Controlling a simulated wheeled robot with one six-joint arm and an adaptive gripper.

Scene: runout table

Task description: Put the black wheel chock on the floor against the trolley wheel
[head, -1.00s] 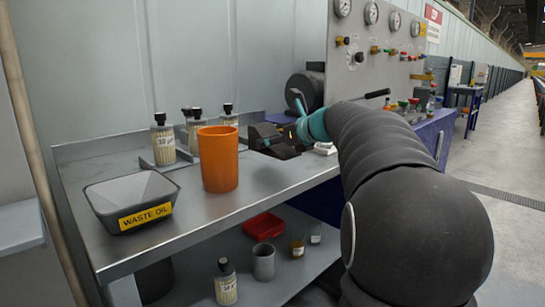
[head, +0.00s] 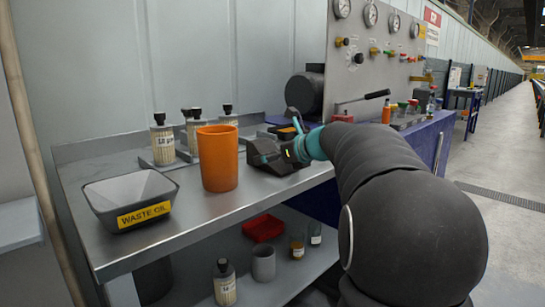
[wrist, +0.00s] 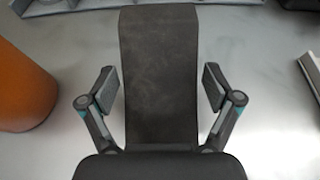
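The black wheel chock (wrist: 160,75) lies on the steel bench top, seen from above in the wrist view as a long dark block. In the head view the dark chock (head: 282,165) is right of the orange cup, partly hidden by my gripper (head: 287,150). In the wrist view my gripper (wrist: 159,88) is open, with one finger on each side of the chock. Narrow gaps show between the fingers and its sides. The chock's near end is hidden by my gripper body. The trolley wheel is not visible in either view.
The orange cup (head: 217,160) stands left of the chock, with a waste oil tray (head: 97,202) further left. Several bottles (head: 163,140) stand at the back. A lower shelf holds a red tray (head: 263,228), a grey cup (head: 263,264) and bottles. Open floor (head: 510,165) lies right.

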